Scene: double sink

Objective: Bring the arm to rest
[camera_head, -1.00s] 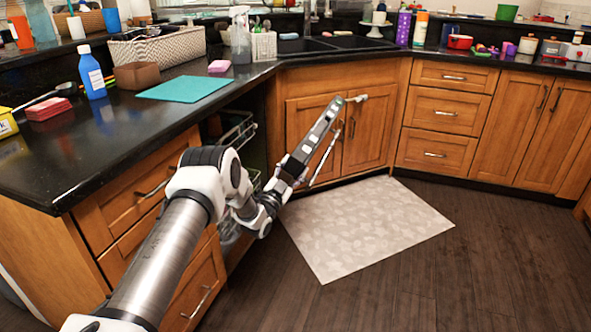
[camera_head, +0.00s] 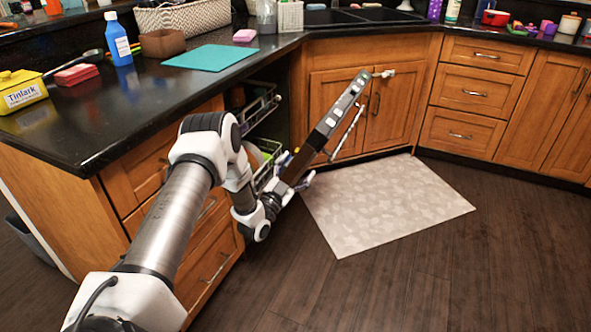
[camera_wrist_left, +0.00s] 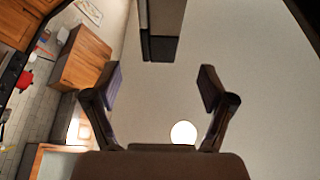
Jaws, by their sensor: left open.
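My left arm (camera_head: 178,225) comes in from the lower left and bends at a raised elbow. Its wrist hangs low in front of the drawers. My left gripper (camera_head: 297,168) shows beside the near end of a long dark panel (camera_head: 335,118) with pale buttons and a bar handle, apparently the edge of an open dishwasher door. I cannot tell whether they touch. In the left wrist view the two fingers (camera_wrist_left: 160,85) stand apart, with nothing between them but ceiling and a round lamp. My right gripper is not in view.
Pulled-out wire racks (camera_head: 258,112) show left of the panel. The black counter (camera_head: 95,130) holds a blue bottle (camera_head: 119,42) and a teal mat (camera_head: 210,58). A pale floor mat (camera_head: 385,205) lies by the sink cabinet. The dark floor (camera_head: 400,285) at lower right is clear.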

